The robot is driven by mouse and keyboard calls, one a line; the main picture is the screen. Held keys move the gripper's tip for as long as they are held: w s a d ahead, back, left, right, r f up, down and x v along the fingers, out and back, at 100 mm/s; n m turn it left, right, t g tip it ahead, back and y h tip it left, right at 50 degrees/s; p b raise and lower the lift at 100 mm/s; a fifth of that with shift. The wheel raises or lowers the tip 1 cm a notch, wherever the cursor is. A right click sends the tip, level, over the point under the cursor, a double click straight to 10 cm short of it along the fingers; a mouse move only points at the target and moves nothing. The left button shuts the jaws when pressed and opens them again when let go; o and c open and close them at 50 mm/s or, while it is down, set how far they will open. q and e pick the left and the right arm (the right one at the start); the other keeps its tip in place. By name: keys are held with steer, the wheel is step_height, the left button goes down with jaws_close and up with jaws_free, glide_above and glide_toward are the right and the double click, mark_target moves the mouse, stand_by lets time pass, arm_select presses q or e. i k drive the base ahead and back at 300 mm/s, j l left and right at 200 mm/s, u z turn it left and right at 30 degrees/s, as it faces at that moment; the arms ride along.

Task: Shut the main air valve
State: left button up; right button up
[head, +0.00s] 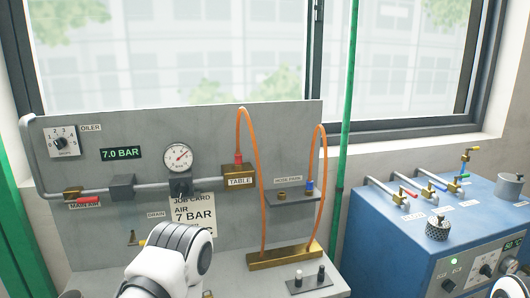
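The main air valve (72,192) is a small brass body on the grey pipe at the left of the grey panel. A red handle (80,200) lies just below it, roughly along the pipe, partly over the "MAIN AIR" label. The digital display (121,154) reads 7.0 BAR. A round pressure gauge (178,157) sits right of it. A white and black part of my arm stands at the bottom centre, in front of the panel and right of the valve. Neither gripper's fingers are visible. Another bit of my arm shows at the bottom right corner.
An orange hose (256,180) loops from the table outlet to a brass block (285,257). A job card (192,214) reads AIR 7 BAR. An oiler dial (62,141) is at upper left. A blue cabinet (400,232) with small valves stands right. Space before the main valve looks clear.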

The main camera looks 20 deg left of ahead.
mark_target(71, 200)
steer(key=u, duration=1.65)
